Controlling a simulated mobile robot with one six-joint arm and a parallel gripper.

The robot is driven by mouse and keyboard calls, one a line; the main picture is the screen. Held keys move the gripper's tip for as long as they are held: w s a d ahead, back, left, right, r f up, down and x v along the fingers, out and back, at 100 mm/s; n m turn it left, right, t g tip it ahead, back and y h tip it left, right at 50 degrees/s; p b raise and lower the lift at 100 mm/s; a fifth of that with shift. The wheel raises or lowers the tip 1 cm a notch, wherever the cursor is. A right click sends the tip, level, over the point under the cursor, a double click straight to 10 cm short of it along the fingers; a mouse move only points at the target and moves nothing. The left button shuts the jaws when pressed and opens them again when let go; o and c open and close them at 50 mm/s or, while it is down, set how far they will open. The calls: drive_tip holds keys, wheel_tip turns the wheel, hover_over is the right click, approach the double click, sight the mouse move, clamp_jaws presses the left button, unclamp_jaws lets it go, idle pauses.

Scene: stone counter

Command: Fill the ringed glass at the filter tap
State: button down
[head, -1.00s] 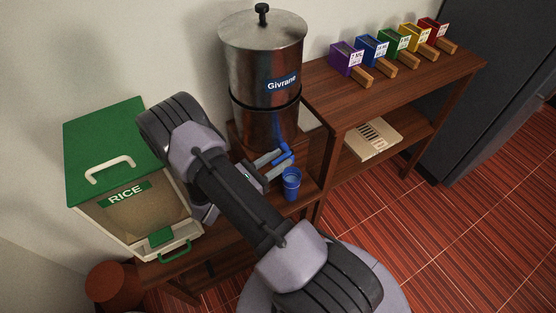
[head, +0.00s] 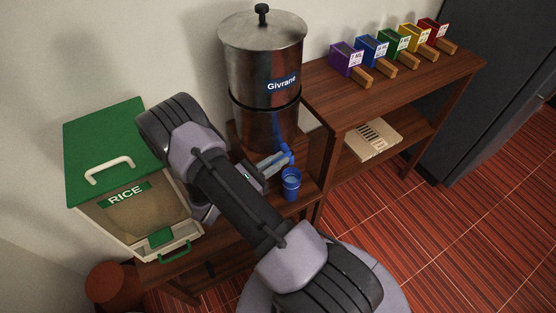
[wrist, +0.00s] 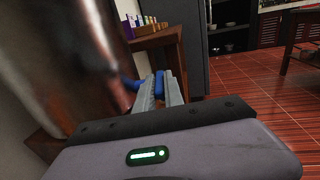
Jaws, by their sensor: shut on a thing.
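The steel water filter (head: 262,60), labelled Givrane, stands against the wall; its side fills the left of the wrist view (wrist: 70,60). Its blue tap (head: 289,151) sticks out low on the front, partly hidden by my gripper (head: 280,162). My gripper is shut on the tap's blue handle (wrist: 158,81), which shows between the fingertips in the wrist view. A blue glass (head: 291,186) stands upright on the wooden stand just below the tap and the fingers. I cannot make out a ring on it or its water level.
A green-lidded rice bin (head: 120,180) stands left of my arm. To the right, a wooden shelf (head: 400,90) carries several coloured boxes with wooden handles, with a pale board-like item (head: 372,140) on its lower level. A dark cabinet (head: 480,100) stands farther right.

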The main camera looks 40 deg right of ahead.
idle(0.7)
drive_tip(key=shift+s+r+n+t+p, duration=0.25)
drive_tip(key=shift+s+n+t+p, duration=0.1)
drive_tip(key=shift+n+t+p, duration=0.45)
drive_tip(key=shift+s+f+n+t, duration=0.15)
drive_tip(key=shift+n+t, duration=0.1)
drive_tip(key=shift+t, duration=0.35)
drive_tip(key=shift+s+f+n+t, duration=0.1)
drive_tip(key=shift+n+t, duration=0.15)
drive_tip(key=shift+t, duration=0.35)
drive_tip(key=c, duration=1.4)
unclamp_jaws()
drive_tip(key=shift+c, duration=0.2)
drive_tip(key=s+a+p, duration=0.2)
drive_tip(key=a+p, duration=0.1)
drive_tip(key=a, duration=1.4)
drive_tip(key=shift+s+a, duration=0.15)
drive_tip(key=shift+s, duration=0.1)
